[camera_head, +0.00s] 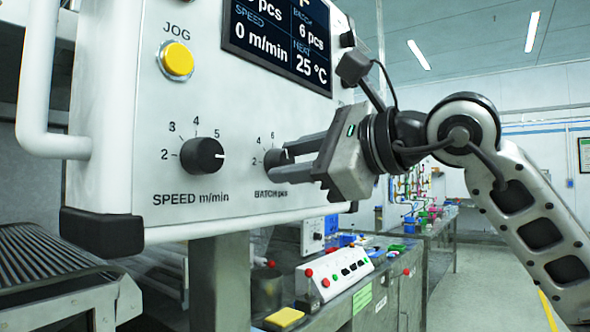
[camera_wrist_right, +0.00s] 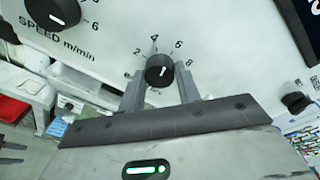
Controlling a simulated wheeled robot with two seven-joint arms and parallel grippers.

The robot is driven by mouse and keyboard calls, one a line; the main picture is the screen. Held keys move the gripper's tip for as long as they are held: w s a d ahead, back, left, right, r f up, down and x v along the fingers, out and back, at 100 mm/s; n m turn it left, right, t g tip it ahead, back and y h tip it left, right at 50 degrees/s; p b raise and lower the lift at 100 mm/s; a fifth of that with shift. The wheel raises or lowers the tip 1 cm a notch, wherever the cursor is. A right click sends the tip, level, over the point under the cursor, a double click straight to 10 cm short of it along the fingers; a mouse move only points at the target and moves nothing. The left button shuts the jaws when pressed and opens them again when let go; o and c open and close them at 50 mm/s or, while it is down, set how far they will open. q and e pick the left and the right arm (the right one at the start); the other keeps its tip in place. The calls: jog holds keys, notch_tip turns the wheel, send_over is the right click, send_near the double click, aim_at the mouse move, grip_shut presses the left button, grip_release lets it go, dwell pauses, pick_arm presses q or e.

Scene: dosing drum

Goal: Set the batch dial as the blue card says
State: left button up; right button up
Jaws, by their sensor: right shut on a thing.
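The batch dial (camera_head: 272,157) is a black round knob on the white panel, above the partly covered label BATCH pcs. My right gripper (camera_head: 284,164) is shut on this knob, one finger on each side. In the right wrist view the knob (camera_wrist_right: 160,68) sits between the fingertips, with the numbers 2, 4, 6 and 8 around it. Its white pointer line is small, and I cannot tell exactly which number it marks. I cannot make out the blue card. My left gripper is not in view.
The speed dial (camera_head: 203,155) is left of the batch dial, with the yellow JOG button (camera_head: 178,60) above it. A white handle (camera_head: 37,90) sticks out at the panel's left edge. Below stands a bench with a control box (camera_head: 335,272) and a yellow block (camera_head: 284,317).

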jog(key=m+b, duration=0.1)
jog(key=m, duration=0.2)
jog(key=shift+f+g, duration=0.15)
jog(key=shift+g, duration=0.15)
jog(key=m+b, duration=0.1)
jog(key=m, duration=0.1)
jog(key=shift+w+m+y, duration=0.1)
jog(key=shift+m+y, duration=0.3)
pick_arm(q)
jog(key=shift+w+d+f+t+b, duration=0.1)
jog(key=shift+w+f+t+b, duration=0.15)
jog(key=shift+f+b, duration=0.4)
pick_arm(e)
jog(key=shift+m+g, duration=0.4)
jog(key=shift+m, duration=1.9)
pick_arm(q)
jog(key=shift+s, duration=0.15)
pick_arm(e)
jog(key=shift+y, duration=0.3)
jog(key=o, duration=1)
